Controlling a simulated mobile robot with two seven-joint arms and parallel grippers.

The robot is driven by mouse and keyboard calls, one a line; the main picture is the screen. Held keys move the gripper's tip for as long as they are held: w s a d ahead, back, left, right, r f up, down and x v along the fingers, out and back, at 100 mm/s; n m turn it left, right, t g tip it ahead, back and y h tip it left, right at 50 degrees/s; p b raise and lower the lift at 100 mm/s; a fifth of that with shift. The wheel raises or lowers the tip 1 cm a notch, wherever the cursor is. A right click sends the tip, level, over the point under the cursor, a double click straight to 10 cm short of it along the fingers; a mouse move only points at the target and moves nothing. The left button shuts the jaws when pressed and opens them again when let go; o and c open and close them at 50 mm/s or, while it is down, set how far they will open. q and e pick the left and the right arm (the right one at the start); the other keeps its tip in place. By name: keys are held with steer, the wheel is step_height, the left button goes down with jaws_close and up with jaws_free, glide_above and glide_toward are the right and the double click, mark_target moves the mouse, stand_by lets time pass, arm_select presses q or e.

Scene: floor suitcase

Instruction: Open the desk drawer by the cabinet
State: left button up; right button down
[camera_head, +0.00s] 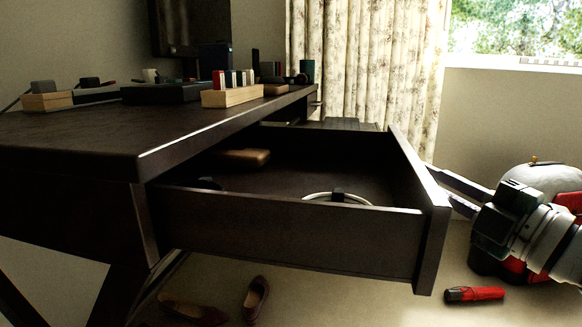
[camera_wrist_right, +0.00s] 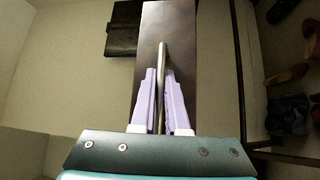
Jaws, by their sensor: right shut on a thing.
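The dark wood desk (camera_head: 100,130) has its drawer (camera_head: 290,232) pulled well out to the right. In the drawer lie a brown flat item (camera_head: 243,157) and a pale coiled cable (camera_head: 345,198). My right gripper (camera_head: 440,188) reaches in from the right to the drawer's front panel (camera_head: 432,240). In the right wrist view my gripper (camera_wrist_right: 160,75) has its two pale fingers closed around the metal bar handle (camera_wrist_right: 163,50) on the dark front panel (camera_wrist_right: 178,22). The handle is hidden behind the panel in the head view. My left gripper is not in view.
The desk top holds a monitor (camera_head: 188,28), a wooden block holder (camera_head: 231,97) and other small items. Shoes (camera_head: 256,293) lie on the floor below the drawer. A red object (camera_head: 474,294) and a white-and-red bag-like thing (camera_head: 535,180) are on the floor at right.

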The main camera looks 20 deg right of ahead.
steer(key=shift+s+d+r, duration=0.1)
steer(key=shift+s+d, duration=0.4)
steer(key=shift+d, duration=0.25)
steer(key=shift+s+d+f, duration=0.1)
steer(key=shift+s+d, duration=0.4)
steer(key=shift+d, duration=0.25)
steer(key=shift+s+d+r, duration=0.1)
steer(key=shift+s+d, duration=0.4)
steer(key=shift+d, duration=0.25)
steer(key=c, duration=1.2)
jaws_free()
steer(key=p+v, duration=0.2)
steer(key=v, duration=0.8)
